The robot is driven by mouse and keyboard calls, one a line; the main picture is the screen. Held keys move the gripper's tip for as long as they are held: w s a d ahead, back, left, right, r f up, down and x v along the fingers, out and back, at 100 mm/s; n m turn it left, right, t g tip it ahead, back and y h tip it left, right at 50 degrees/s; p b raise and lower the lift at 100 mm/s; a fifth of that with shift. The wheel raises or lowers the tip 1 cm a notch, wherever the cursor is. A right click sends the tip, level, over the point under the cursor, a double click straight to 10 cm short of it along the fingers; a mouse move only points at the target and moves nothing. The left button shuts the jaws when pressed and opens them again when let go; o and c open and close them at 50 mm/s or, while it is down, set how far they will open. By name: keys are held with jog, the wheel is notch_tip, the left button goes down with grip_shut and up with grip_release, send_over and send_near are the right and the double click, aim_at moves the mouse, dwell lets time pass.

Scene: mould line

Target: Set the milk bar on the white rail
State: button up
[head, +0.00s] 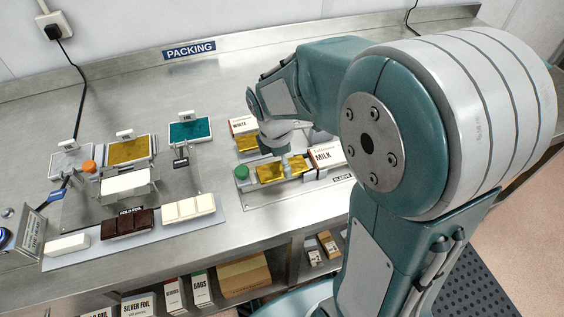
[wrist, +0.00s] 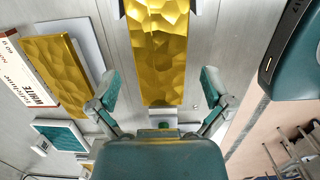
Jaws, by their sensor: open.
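A gold-wrapped bar (head: 270,172) lies in the row beside the MILK carton (head: 325,156); it is likely the milk bar, though it bears no readable name. In the wrist view this gold bar (wrist: 158,50) runs up the middle. My gripper (wrist: 160,92) is open, its fingers spread either side of the bar's lower end and apart from it. In the head view my gripper is mostly hidden by my arm. Another gold bar (head: 246,143) lies by the WHITE carton (head: 242,125), also at the left in the wrist view (wrist: 62,58). Its rail is mostly hidden.
A green knob (head: 241,172) stands at the left end of the milk row. Further left are gold (head: 128,150) and teal (head: 190,130) foil trays, an orange cap (head: 89,166), a dark bar (head: 128,223) and a cream bar (head: 189,208).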

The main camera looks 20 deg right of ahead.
notch_tip(320, 180, up, 11)
jog(key=a, duration=0.1)
jog(key=s+r+m+t, duration=0.1)
jog(key=s+m+t, duration=0.1)
jog(key=s+m, duration=0.5)
jog(key=s+d+r+m+t+y, duration=0.1)
jog(key=s+m+t, duration=0.2)
jog(key=s+m, duration=0.4)
jog(key=m, duration=0.4)
jog(key=shift+r+t, duration=0.25)
jog(key=shift+t, duration=0.05)
